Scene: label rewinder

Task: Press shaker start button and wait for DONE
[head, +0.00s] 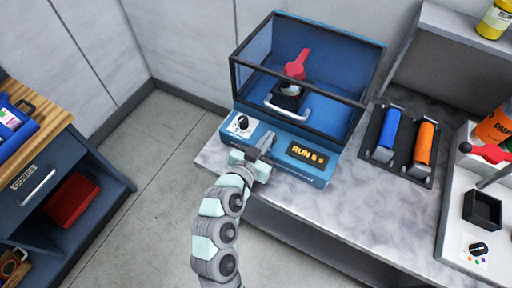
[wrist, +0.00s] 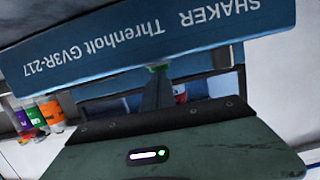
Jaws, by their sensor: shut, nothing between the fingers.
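The blue shaker (head: 262,125) stands on the marble counter, with a clear-walled hood, a white handle and an orange display (head: 307,155) that appears to read "RUN 5 s". A container with a red top (head: 296,66) sits inside the hood. My gripper (head: 264,142) is shut and empty, its fingertips at the shaker's front panel between the dial and the display. In the wrist view, the closed fingers (wrist: 158,92) end at a small green spot (wrist: 158,68), probably the start button, mostly hidden by the fingertips. I cannot tell whether they touch.
A dial (head: 242,124) is left of my gripper on the panel. A wooden-topped cabinet (head: 30,110) is at left; open floor lies between.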

